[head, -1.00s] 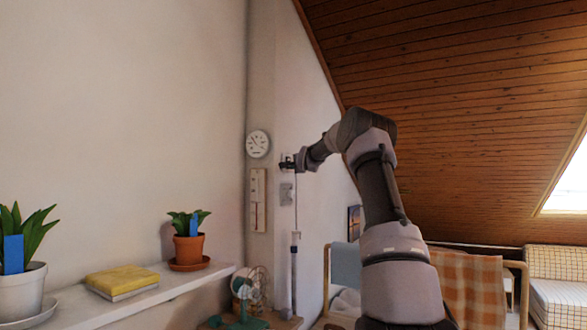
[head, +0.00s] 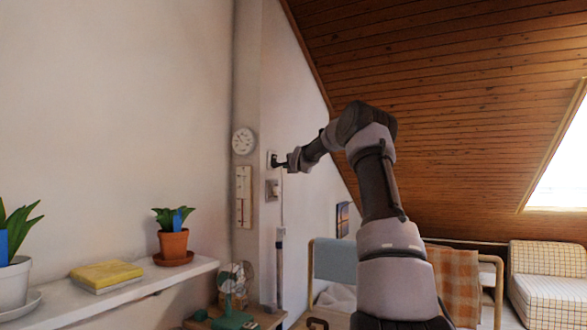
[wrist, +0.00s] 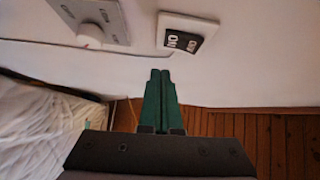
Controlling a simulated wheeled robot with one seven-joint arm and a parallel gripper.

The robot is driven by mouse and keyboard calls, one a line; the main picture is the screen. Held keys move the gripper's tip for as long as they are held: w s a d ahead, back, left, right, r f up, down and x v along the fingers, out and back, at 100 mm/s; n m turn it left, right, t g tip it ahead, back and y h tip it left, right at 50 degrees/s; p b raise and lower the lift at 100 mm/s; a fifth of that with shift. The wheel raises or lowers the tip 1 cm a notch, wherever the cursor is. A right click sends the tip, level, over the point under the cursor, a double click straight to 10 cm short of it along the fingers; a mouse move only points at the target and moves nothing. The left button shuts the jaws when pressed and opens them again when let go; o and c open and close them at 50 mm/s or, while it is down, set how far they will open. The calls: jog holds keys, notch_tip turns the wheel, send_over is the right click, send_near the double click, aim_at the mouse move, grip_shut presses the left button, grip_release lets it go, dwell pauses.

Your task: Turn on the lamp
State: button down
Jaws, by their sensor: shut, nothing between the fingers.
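A white wall switch with a black rocker marked with letters (wrist: 186,41) is at top centre in the wrist view. Its pale plate also shows on the wall in the head view (head: 271,156). My gripper (wrist: 160,73) has its two green fingers together with nothing between them. Its tips are just below and left of the switch in the wrist view; I cannot tell whether they touch the wall. In the head view my gripper (head: 275,162) is small and dark, right at the switch plate and partly covering it. I cannot pick out a lamp in either view.
A grey plate with a round white knob (wrist: 90,34) is beside the switch; it also shows below it in the head view (head: 272,189). A dial (head: 243,141) and thermometer (head: 243,197) hang to the left. A shelf (head: 130,291) with plants and a fan (head: 233,283) are lower left.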

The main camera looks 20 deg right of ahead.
jog(key=s, duration=0.8)
jog(key=shift+a+f, duration=0.35)
jog(key=s+a+f+n+g+y, duration=0.15)
jog(key=s+a+n, duration=0.25)
jog(key=s+a, duration=0.4)
jog(key=s+a+f+n+g, duration=0.2)
jog(key=s+a+n+g, duration=0.15)
jog(key=s+a, duration=0.5)
jog(key=s+a+f+n+g, duration=0.1)
jog(key=s+a+f+n, duration=0.1)
jog(key=s, duration=0.9)
jog(key=s+a+f+n+g+y, duration=0.1)
jog(key=s+f, duration=0.4)
jog(key=s, duration=0.7)
jog(key=s+a+f+n+g+y, duration=0.1)
jog(key=s+a+f+n+g, duration=0.1)
jog(key=s, duration=1)
jog(key=shift+a+f+n+g, duration=0.3)
jog(key=shift+f+n+g, duration=0.4)
jog(key=shift+n, duration=0.45)
jog(key=shift+s, duration=0.1)
